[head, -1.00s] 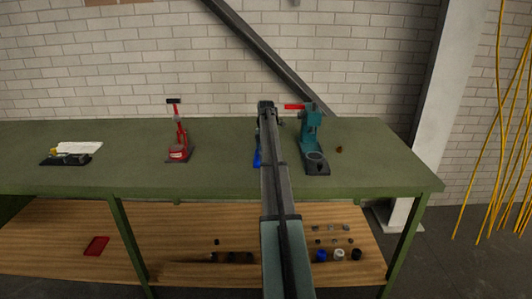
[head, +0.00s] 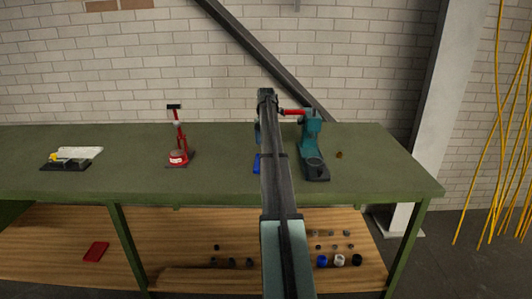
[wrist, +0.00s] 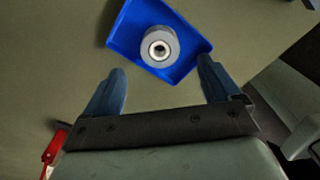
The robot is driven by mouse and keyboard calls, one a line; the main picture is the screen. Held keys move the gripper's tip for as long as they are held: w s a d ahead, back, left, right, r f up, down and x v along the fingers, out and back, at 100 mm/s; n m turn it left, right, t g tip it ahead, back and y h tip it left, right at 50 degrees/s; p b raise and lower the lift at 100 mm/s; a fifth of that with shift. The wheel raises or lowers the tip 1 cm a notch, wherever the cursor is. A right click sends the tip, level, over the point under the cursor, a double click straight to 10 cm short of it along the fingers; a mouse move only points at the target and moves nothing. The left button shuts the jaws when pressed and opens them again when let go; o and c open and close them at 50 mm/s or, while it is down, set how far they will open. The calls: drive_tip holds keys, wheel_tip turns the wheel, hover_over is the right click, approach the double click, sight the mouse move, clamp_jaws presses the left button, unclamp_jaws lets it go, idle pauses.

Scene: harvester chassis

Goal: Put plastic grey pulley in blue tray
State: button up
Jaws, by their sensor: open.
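The grey pulley (wrist: 160,47), a round piece with a pale metal ring and dark hole at its centre, lies inside the blue tray (wrist: 123,36) in the wrist view. In the head view only the left edge of the blue tray (head: 256,164) shows beside my arm on the green bench; the pulley is hidden there. My gripper (wrist: 162,66) is open and empty, its two blue fingers spread wide. In the wrist picture, the pulley lies beyond the fingertips and apart from both fingers.
A teal press (head: 312,146) with a red handle stands close to the right of my arm. A red press (head: 179,148) stands to the left. The bench (head: 225,150) is clear between the red press and the tray. Small parts lie on the wooden shelf (head: 180,230) below.

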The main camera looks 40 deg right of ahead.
drive_tip(key=shift+r, duration=2.3)
